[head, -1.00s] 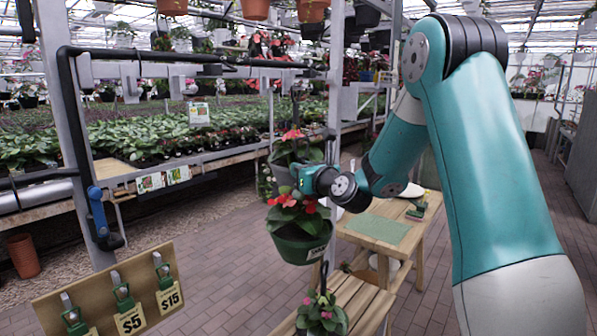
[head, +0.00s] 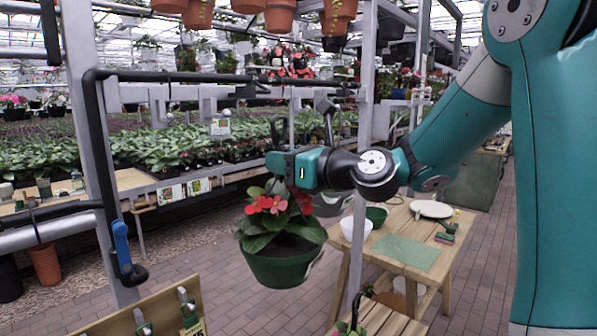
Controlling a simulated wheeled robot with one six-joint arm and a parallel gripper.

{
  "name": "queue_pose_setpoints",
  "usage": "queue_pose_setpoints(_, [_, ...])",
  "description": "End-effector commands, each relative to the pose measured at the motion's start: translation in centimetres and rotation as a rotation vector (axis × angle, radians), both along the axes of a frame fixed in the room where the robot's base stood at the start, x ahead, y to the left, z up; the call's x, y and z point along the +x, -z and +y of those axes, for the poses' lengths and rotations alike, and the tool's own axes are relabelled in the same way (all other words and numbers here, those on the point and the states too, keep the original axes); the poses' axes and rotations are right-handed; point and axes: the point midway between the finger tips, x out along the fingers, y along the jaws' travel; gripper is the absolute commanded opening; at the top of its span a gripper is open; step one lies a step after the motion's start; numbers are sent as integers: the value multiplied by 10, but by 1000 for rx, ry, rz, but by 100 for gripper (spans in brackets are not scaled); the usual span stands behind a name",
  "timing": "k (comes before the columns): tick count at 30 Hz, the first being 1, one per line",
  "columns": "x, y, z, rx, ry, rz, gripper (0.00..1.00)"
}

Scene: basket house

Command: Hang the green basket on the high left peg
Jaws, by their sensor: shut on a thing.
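The green basket (head: 282,265) is a dark green pot with red flowers and broad leaves. It hangs roughly upright below my gripper (head: 280,165), in open air in the middle of the view. My gripper is shut on the basket's hanger, and a dark hanger loop (head: 280,128) rises above the jaws. A black rail (head: 190,76) runs between two grey posts behind it, with pale grey T-shaped pieces (head: 158,100) along it. I cannot tell which part is the high left peg. The basket appears apart from rail and posts.
A grey post (head: 362,120) stands just right of the basket, partly behind my arm. A wooden table (head: 425,265) with a green mat and dishes is behind at right. A board with clips (head: 165,312) is at lower left. Terracotta pots (head: 335,22) hang overhead.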

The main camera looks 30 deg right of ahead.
Motion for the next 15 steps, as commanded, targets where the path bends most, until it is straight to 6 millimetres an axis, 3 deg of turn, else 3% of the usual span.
queue_pose_setpoints(1, [-9, -12, 9, -2, -35, -10, 0])
queue_pose_setpoints(7, [-34, -29, 35, -2, -141, -8, 0])
queue_pose_setpoints(15, [-42, -35, 47, 1, -186, -5, 0])
